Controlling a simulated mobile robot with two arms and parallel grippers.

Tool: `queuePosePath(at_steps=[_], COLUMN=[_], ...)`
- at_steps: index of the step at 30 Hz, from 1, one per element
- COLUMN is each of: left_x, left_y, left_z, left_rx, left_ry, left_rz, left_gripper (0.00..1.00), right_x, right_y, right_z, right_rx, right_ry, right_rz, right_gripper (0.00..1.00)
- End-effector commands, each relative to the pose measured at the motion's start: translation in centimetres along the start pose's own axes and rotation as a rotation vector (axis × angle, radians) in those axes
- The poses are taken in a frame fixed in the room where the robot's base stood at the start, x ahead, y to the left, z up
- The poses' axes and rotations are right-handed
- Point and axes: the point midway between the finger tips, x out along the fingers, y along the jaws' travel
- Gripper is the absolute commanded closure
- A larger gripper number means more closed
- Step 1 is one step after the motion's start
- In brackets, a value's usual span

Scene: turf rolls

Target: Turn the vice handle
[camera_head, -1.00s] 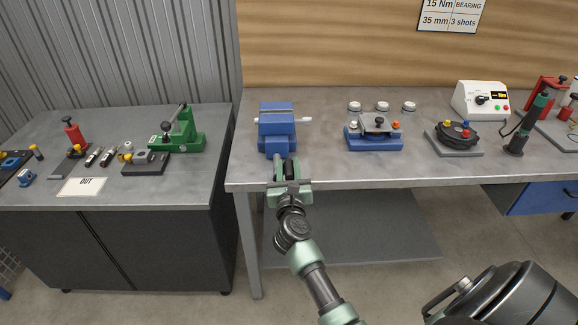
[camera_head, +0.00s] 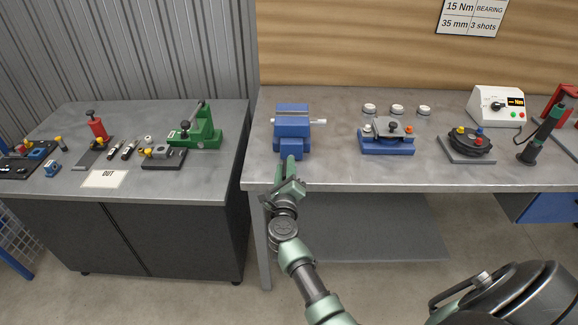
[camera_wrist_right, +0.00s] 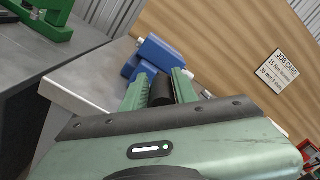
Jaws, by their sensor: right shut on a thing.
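The blue vice (camera_head: 292,124) stands at the front left of the grey workbench, with a pale bar end (camera_head: 319,121) sticking out on its right side. In the right wrist view the vice (camera_wrist_right: 160,52) is just beyond my fingers. My right gripper (camera_head: 290,168) is at the vice's front, over the bench edge, and is rolled to a tilt. In the wrist view its green fingers (camera_wrist_right: 160,88) are shut on a dark cylindrical piece, the vice handle (camera_wrist_right: 163,90), which is mostly hidden in the head view. My left gripper is not in view.
To the right on the bench stand a blue fixture (camera_head: 387,142), a black round fixture (camera_head: 467,143) and a white box (camera_head: 497,106). A second table (camera_head: 220,168) at left holds a green press (camera_head: 200,130) and small tools. Bare bench top separates the vice from the blue fixture.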

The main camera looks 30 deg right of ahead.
Motion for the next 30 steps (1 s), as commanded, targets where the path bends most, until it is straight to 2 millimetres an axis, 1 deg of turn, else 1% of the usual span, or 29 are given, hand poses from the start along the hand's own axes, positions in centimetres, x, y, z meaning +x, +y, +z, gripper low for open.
queuePosePath(at_steps=[1, 7, 18, 19, 20, 30], left_x=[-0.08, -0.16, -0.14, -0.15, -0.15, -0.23], left_y=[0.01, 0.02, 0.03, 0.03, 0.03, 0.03], left_z=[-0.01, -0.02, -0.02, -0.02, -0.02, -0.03], left_rx=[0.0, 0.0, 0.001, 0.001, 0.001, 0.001], left_ry=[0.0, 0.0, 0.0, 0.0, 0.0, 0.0], left_rz=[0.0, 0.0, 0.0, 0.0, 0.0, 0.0], left_gripper=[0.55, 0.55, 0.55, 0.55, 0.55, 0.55], right_x=[-0.18, -0.19, -0.2, -0.19, -0.19, -0.2], right_y=[0.39, 0.61, 0.66, 0.66, 0.65, 0.4], right_z=[-0.59, -0.56, -0.61, -0.6, -0.58, -0.09], right_rx=[-0.016, -0.044, -0.045, -0.045, -0.045, -0.041], right_ry=[0.012, 0.012, 0.013, 0.013, 0.012, 0.004], right_rz=[0.005, 0.006, 0.007, 0.007, 0.007, 0.003], right_gripper=[1.0, 1.0, 1.0, 0.64, 0.55, 0.55])
